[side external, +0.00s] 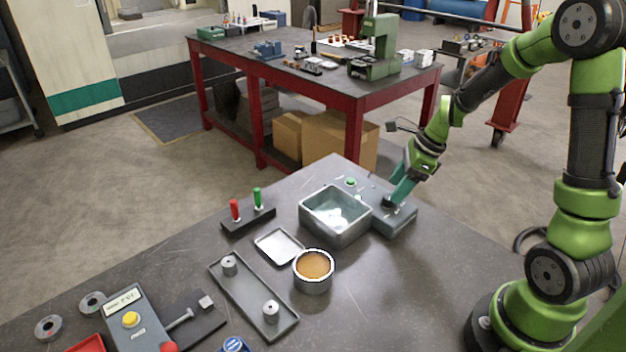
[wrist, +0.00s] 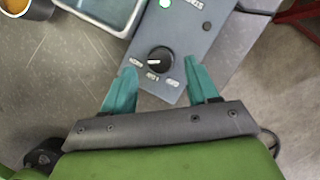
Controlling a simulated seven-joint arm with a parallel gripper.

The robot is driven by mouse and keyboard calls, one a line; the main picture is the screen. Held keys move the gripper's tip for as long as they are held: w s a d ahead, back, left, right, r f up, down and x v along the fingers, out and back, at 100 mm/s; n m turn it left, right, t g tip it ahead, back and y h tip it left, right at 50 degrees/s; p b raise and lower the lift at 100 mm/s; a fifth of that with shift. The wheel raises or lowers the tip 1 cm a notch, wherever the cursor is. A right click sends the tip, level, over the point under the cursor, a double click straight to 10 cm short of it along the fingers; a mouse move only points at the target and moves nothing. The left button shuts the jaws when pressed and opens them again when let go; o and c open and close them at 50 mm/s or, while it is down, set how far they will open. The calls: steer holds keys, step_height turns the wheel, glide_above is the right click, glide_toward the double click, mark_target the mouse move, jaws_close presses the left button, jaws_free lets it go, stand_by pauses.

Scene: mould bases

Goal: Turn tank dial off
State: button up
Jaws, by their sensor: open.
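The tank dial (wrist: 160,58) is a round black knob with a white pointer line on a grey control box (wrist: 190,40). Its pointer is turned towards the left label; the small labels around it are too blurred to read surely. My gripper (wrist: 163,85) is open, its teal fingertips apart on either side, just short of the dial in the wrist view. In the side view my gripper (side external: 394,198) is low over the control box (side external: 398,231) and partly hides the dial. The metal tank (side external: 343,235) with clear liquid is joined to the box's left side.
A lit green lamp (wrist: 165,4) is on the box. A round pot (side external: 313,285) of amber liquid, a shallow tray (side external: 279,246) and a stand with red and green handles (side external: 248,220) are left of the tank. The tabletop to the right of the pot is clear.

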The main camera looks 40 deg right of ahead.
steer(key=shift+x, duration=1.5)
steer(key=c, duration=1)
